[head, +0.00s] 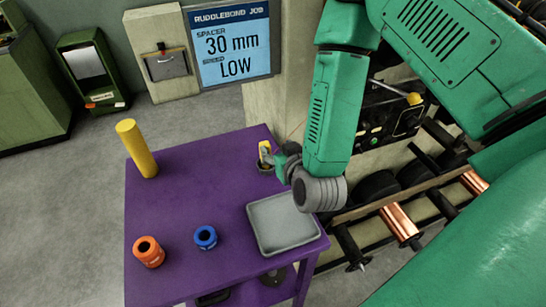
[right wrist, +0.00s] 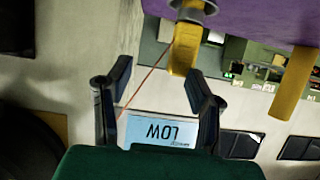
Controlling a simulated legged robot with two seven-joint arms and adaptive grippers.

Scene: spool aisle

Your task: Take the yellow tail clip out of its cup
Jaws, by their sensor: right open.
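The yellow tail clip (head: 265,150) stands upright in a small dark cup (head: 265,168) near the far right edge of the purple table. In the right wrist view the clip (right wrist: 184,50) shows upside down, ahead of the fingers and nearer the right-hand one in the picture. My right gripper (right wrist: 157,72) is open, with nothing between its fingers. In the head view my right gripper (head: 281,160) is just right of the cup, partly hidden by its own wrist. I cannot tell whether it touches the clip. My left gripper is not in view.
The purple table (head: 200,190) carries a yellow post (head: 137,149), an orange spool (head: 148,252), a blue spool (head: 205,237) and a grey tray (head: 283,222). A sign (head: 231,43) reads 30 mm, LOW. A rack with copper spools (head: 400,225) stands at right. A thin red line crosses the wrist view.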

